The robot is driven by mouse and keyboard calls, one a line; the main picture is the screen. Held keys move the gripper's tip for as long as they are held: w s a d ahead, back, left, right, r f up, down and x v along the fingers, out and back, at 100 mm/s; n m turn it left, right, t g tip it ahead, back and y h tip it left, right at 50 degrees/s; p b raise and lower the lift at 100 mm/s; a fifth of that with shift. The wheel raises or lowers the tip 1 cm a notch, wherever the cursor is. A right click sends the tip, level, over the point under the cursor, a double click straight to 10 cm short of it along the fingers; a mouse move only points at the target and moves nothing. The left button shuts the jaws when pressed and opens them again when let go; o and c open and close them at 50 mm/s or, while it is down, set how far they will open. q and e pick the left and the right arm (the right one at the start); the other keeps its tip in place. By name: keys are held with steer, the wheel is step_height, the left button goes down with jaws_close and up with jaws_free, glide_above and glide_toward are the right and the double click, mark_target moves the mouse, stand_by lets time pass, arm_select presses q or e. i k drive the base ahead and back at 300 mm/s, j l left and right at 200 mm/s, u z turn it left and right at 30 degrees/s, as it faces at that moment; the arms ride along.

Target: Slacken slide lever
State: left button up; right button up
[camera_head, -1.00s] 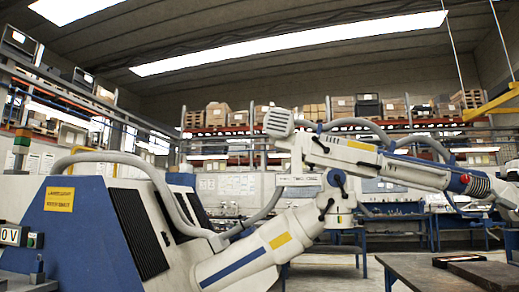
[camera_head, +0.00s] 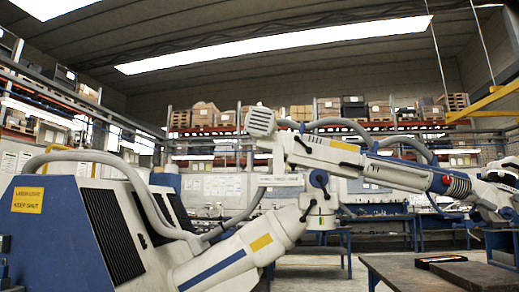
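A large white jointed microscope arm (camera_head: 370,170) rises from a blue and white base unit (camera_head: 45,235) and reaches to the right edge. Small dark levers sit around its elbow: one on the upper link (camera_head: 303,146), one at the round blue-rimmed joint (camera_head: 319,181) and one lower down (camera_head: 308,207). I cannot tell which of them is the slide lever. The arm's far end is partly cut off at the right. Neither of my grippers is in view.
A dark-topped table (camera_head: 415,285) with a small flat dark case (camera_head: 440,260) stands at the lower right. Blue workbenches (camera_head: 380,220) and shelves of boxes (camera_head: 325,107) are behind. A grey hose (camera_head: 85,157) arches over the base unit.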

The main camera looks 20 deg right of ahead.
mark_target(309, 150)
steer(key=z, duration=0.85)
steer(key=i+l+z, duration=0.1)
steer(key=i+l, duration=0.15)
